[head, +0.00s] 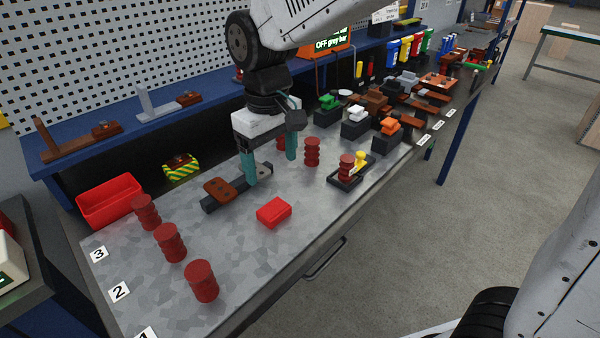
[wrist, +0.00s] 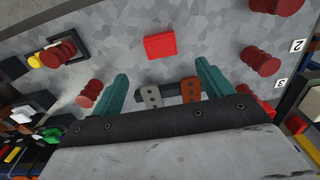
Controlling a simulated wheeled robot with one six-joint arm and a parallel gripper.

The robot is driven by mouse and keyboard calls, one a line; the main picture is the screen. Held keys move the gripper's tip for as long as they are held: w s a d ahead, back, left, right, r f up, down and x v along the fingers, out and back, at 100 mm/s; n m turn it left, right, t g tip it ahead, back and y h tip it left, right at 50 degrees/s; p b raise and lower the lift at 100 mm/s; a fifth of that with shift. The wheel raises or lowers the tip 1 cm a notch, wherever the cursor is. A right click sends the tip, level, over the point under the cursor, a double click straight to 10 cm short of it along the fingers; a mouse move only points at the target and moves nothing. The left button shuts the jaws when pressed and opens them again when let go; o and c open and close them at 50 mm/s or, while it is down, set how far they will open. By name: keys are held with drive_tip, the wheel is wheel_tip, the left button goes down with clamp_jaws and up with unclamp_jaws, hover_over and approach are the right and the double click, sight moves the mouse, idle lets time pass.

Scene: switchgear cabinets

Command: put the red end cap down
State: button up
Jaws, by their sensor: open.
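The red end cap (head: 273,212) is a small red block lying flat on the grey metal bench top. It also shows in the wrist view (wrist: 160,46), beyond the fingertips and apart from them. My gripper (head: 271,171) points down over the bench behind the cap, its two teal fingers spread with nothing between them that I can see held. In the wrist view the open fingers (wrist: 162,80) frame a dark bar (wrist: 167,87) with a grey plate and a brown plate on it. In the head view part of this bar is hidden by a finger.
Dark red ribbed insulators (head: 201,281) stand on the left near numbered labels, with another (head: 312,152) right of the gripper. A red open bin (head: 110,200) stands at the back left. A black tray (head: 346,182) holds an insulator and a yellow piece. The front middle is clear.

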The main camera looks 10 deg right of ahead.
drive_tip(key=s+d+r+m, duration=0.2)
drive_tip(key=s+d, duration=0.2)
drive_tip(key=d, duration=0.3)
drive_tip(key=s+d+r+m, duration=0.2)
drive_tip(key=s+d+r, duration=0.1)
drive_tip(key=s+d, duration=0.3)
drive_tip(key=s+d+f+m+t, duration=0.1)
drive_tip(key=s+d+f+m, duration=0.1)
drive_tip(key=s+d, duration=0.5)
drive_tip(key=shift+s+d+m, duration=0.35)
drive_tip(key=shift+s+m, duration=0.05)
drive_tip(key=shift+s, duration=0.8)
